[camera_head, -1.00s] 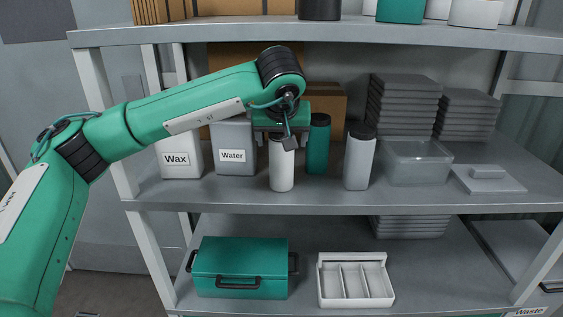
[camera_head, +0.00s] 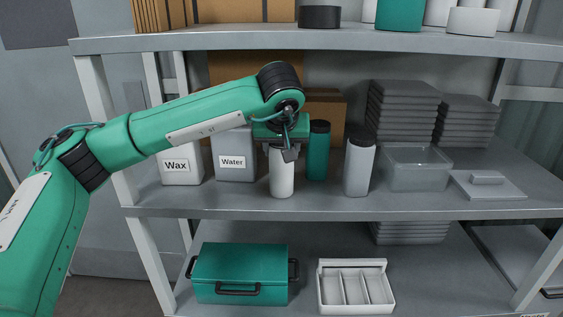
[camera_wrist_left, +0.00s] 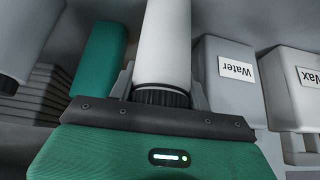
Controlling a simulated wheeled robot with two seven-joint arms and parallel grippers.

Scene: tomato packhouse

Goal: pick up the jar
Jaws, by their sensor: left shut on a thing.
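A white jar (camera_head: 282,178) stands upright on the middle shelf (camera_head: 330,205) near its front edge. My left gripper (camera_head: 281,148) comes down on it from above and is shut around its upper end, hiding its lid in the head view. In the left wrist view the white jar (camera_wrist_left: 164,45) sits between the two fingers, with its ribbed black lid close to the palm. I see no clear gap between the jar's base and the shelf. My right gripper is not in view.
A green jar (camera_head: 318,155) stands close right of the held jar, a grey jar (camera_head: 359,165) further right. Water (camera_head: 236,158) and Wax (camera_head: 181,168) containers stand left. A clear bin (camera_head: 416,168) is at right. The upper shelf (camera_head: 330,42) runs above my arm.

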